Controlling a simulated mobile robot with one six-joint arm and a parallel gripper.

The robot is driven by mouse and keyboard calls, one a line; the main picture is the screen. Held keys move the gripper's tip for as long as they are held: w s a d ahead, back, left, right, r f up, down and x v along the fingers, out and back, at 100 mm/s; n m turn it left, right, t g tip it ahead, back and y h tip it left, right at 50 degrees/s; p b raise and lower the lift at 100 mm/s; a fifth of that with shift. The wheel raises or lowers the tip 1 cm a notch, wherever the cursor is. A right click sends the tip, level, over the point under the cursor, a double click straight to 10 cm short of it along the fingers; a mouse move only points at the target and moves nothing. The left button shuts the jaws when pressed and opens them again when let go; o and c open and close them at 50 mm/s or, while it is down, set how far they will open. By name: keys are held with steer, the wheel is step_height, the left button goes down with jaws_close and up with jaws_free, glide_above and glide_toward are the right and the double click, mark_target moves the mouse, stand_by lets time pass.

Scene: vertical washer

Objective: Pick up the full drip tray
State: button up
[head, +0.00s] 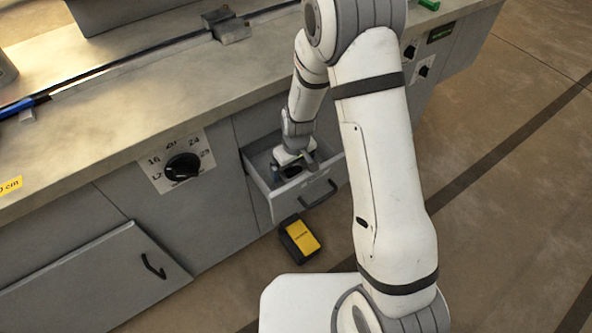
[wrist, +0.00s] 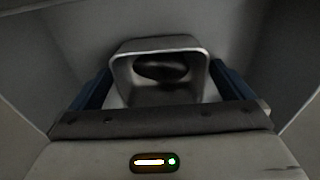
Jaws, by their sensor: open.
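A small grey open-topped tray (wrist: 122,72) with rounded corners sits inside the drawer in the wrist view. A dark patch, perhaps liquid, shows inside it. My gripper (wrist: 160,68) is open, with one dark blue finger on each side of the tray. I cannot tell whether the fingers touch it. In the head view my gripper (head: 291,166) reaches down into the open drawer (head: 285,206). The tray is mostly hidden there by my gripper and the drawer front.
The drawer walls stand close around my gripper. A yellow and black box (head: 301,238) lies on the floor before the drawer. A dial (head: 183,167) is on the cabinet front to the left. The worktop (head: 130,120) overhangs the drawer. A handled panel (head: 100,285) is at lower left.

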steer(key=shift+c, duration=0.2)
steer(key=c, duration=1)
steer(key=shift+r, duration=0.1)
